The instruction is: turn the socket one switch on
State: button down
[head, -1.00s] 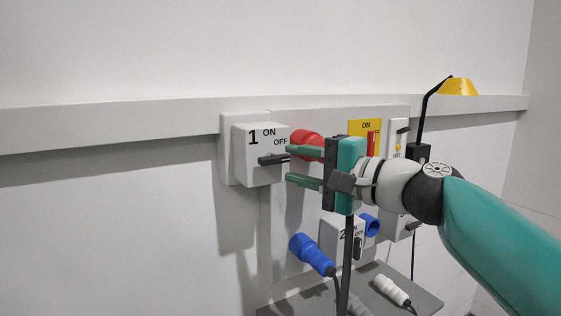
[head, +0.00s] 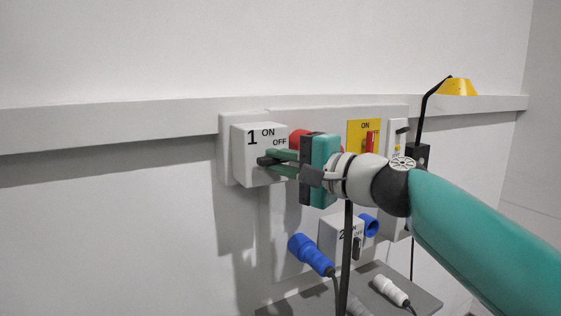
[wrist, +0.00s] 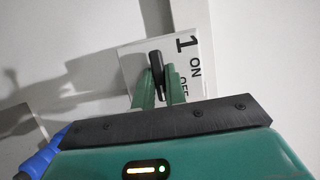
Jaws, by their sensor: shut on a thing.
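The socket one box (head: 252,142) is a white block on the wall panel, marked 1, ON and OFF. Its black lever switch (head: 265,161) lies sideways in the head view, by the OFF mark. My gripper (head: 271,161) has its green fingers closed around the lever. In the wrist view the box (wrist: 134,62) lies straight ahead. There the black lever (wrist: 156,66) sits between the two green fingers (wrist: 159,88), its tip pointing toward the top of the picture. The fingers hide part of the OFF mark in the wrist view.
Socket two (head: 336,234), a blue plug (head: 311,254) and a shelf (head: 415,296) with a white plug (head: 390,290) are below. A yellow ON panel (head: 357,133) and a yellow lamp (head: 458,87) are at right.

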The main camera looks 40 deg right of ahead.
jog(key=shift+n, duration=0.4)
jog(key=shift+a+r+n+g+h, duration=0.1)
jog(key=shift+n+g+h, duration=0.8)
jog(key=shift+n, duration=1.2)
jog(key=shift+a+r+n+g+h, duration=0.1)
jog(key=shift+n+g+h, duration=0.8)
jog(key=shift+n, duration=1.2)
jog(key=shift+a+r+n+g+h, duration=0.1)
jog(key=shift+n+g+h, duration=0.75)
jog(key=shift+n, duration=1.25)
jog(key=shift+h, duration=0.25)
jog(key=c, duration=1.4)
grip_release()
jog(key=shift+c, duration=0.2)
